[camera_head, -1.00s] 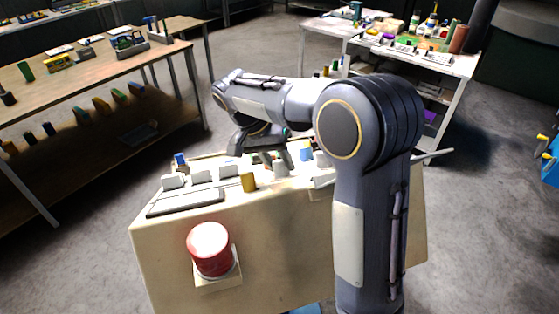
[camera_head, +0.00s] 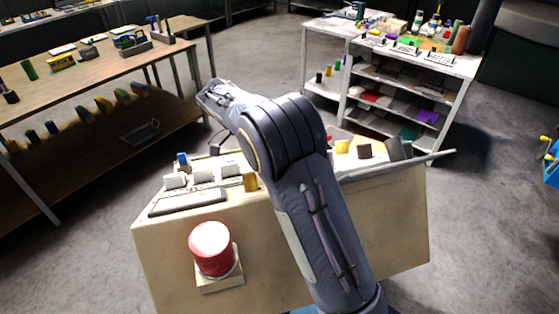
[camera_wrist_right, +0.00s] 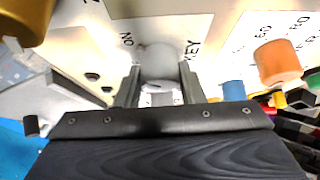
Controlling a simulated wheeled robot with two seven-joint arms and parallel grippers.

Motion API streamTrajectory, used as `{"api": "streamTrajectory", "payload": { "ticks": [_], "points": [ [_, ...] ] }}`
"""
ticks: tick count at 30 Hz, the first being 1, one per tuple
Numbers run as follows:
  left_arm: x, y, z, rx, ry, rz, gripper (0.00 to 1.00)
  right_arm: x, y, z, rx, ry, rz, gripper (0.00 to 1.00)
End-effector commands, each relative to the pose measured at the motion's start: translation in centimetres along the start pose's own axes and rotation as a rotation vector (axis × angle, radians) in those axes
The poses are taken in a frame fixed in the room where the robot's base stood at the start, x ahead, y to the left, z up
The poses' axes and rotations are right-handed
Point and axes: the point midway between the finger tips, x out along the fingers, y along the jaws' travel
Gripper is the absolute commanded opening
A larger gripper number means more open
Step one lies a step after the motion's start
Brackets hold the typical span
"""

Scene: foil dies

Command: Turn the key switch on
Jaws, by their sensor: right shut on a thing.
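The key switch (camera_wrist_right: 160,62) is a pale grey knob on the white panel in the right wrist view, with "KEY" printed to its right and "ON" to its left. My right gripper (camera_wrist_right: 161,88) is shut on it, one finger on each side. The fingers hide part of the knob, so I cannot tell its exact angle. In the head view my right arm crosses the beige console (camera_head: 165,265) and hides the key switch and most of the gripper. My left gripper is in neither view.
Near the gripper are an orange cylinder (camera_wrist_right: 277,62), a blue one (camera_wrist_right: 233,91) and a gold one (camera_wrist_right: 25,20). Shelves (camera_head: 385,75) and a wooden table (camera_head: 80,72) stand behind.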

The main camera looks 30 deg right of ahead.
Motion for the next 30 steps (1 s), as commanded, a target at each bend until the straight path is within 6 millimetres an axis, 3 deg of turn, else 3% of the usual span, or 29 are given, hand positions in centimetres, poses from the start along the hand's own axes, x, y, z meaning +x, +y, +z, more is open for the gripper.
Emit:
{"api": "streamTrajectory", "payload": {
  "ticks": [19,20,24,30],
  "points": [
    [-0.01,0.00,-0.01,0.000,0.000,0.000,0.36,-0.04,-0.02,-0.04,0.044,-0.001,0.029,0.12],
    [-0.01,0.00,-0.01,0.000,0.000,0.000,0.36,-0.04,-0.02,-0.04,0.044,-0.001,0.029,0.36],
    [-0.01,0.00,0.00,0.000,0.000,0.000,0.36,-0.03,-0.03,-0.03,0.044,-0.001,0.029,0.55],
    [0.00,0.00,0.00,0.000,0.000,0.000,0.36,-0.01,-0.03,-0.02,0.043,-0.001,0.029,0.57]
  ]
}}
